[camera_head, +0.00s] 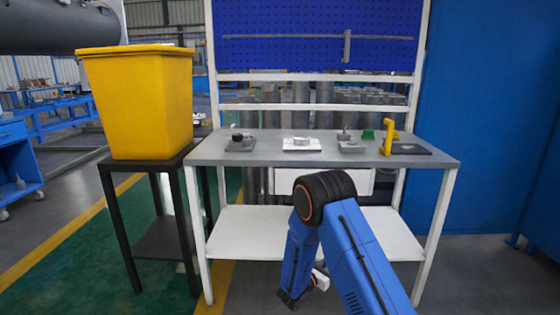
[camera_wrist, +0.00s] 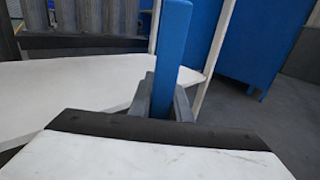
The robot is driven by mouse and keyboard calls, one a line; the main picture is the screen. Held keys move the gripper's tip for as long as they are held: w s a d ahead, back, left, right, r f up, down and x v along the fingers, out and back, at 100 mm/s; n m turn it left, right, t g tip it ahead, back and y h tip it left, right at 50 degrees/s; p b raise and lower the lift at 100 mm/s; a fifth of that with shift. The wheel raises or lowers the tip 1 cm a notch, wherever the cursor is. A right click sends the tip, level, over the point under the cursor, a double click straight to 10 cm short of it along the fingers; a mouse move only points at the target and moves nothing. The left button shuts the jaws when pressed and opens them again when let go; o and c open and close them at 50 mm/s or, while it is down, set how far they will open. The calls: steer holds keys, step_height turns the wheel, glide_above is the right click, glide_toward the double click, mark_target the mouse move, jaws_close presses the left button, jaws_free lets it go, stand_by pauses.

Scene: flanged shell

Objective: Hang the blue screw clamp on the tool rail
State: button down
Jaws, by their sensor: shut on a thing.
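In the wrist view, my gripper (camera_wrist: 172,105) is shut on a blue bar, seemingly part of the blue screw clamp (camera_wrist: 172,45). The bar stands upright in the picture, and its lower end is hidden between the fingers and behind the white wrist housing. In the head view, my arm bends down in front of the bench, and the clamp cannot be made out there. The tool rail (camera_head: 270,37) is a thin grey bar across the blue pegboard. A grey upright tool (camera_head: 347,47) is at the rail's right part.
The grey bench top (camera_head: 215,152) bears several small fixtures, a green block (camera_head: 367,134) and a yellow upright piece (camera_head: 388,137). A white lower shelf (camera_head: 232,235) is below. A yellow bin (camera_head: 140,105) on a black stand is at left, a blue wall (camera_head: 495,110) at right.

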steer(key=s+d+f+m+g+h, duration=0.1)
steer(key=s+d+f, duration=0.3)
steer(key=d+f, duration=0.3)
step_height(320, 180, down, 3)
steer(key=shift+s+r+g, duration=0.15)
steer(key=shift+s+g, duration=0.05)
steer(key=shift+g, duration=0.1)
